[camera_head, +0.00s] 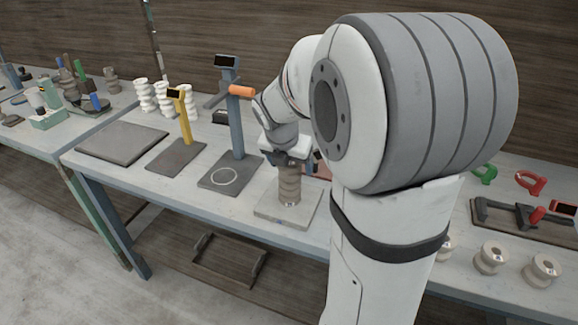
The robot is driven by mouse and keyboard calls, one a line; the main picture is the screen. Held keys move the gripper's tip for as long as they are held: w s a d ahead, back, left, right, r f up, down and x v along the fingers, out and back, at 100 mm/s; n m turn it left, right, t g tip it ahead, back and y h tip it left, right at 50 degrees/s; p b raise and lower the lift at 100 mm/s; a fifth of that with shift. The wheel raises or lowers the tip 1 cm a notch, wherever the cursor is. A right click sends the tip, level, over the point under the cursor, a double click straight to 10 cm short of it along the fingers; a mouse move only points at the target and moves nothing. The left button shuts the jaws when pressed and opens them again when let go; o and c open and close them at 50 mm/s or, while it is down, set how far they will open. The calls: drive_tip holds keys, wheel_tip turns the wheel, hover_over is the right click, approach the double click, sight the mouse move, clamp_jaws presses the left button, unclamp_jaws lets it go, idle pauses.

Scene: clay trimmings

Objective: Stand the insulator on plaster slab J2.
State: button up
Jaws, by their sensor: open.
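A brown-grey ribbed insulator (289,187) stands upright on a pale square plaster slab (268,208) near the front edge of the bench. The slab has a small blue mark on its front edge; no label can be read. My gripper (296,160) is open at the top of the insulator. I cannot tell whether its fingers still touch the insulator. My arm hides the area behind and to the right of the slab.
A dark plate with a white ring (224,176) and a grey post with an orange handle (240,91) stand left of the slab. A yellow post (184,118) and white insulators (163,98) are farther left. Pale spools (491,257) and a clamp rack (520,222) lie right.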

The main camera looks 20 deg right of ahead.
drive_tip(key=v, duration=1)
drive_tip(key=s+a+f+m+y, duration=0.1)
drive_tip(key=s+a+f+m, duration=0.2)
drive_tip(key=s+m, duration=0.5)
drive_tip(key=s+a+f+m+y, duration=0.2)
drive_tip(key=s+m, duration=0.6)
drive_tip(key=m, duration=1.1)
wheel_tip(320, 180, down, 3)
drive_tip(key=a+p, duration=0.1)
drive_tip(key=a, duration=0.2)
drive_tip(key=shift+s+r+g, duration=0.2)
drive_tip(key=shift+s+g, duration=0.2)
drive_tip(key=shift+p+v, duration=0.7)
drive_tip(key=shift+v, duration=0.05)
drive_tip(key=shift+w, duration=0.1)
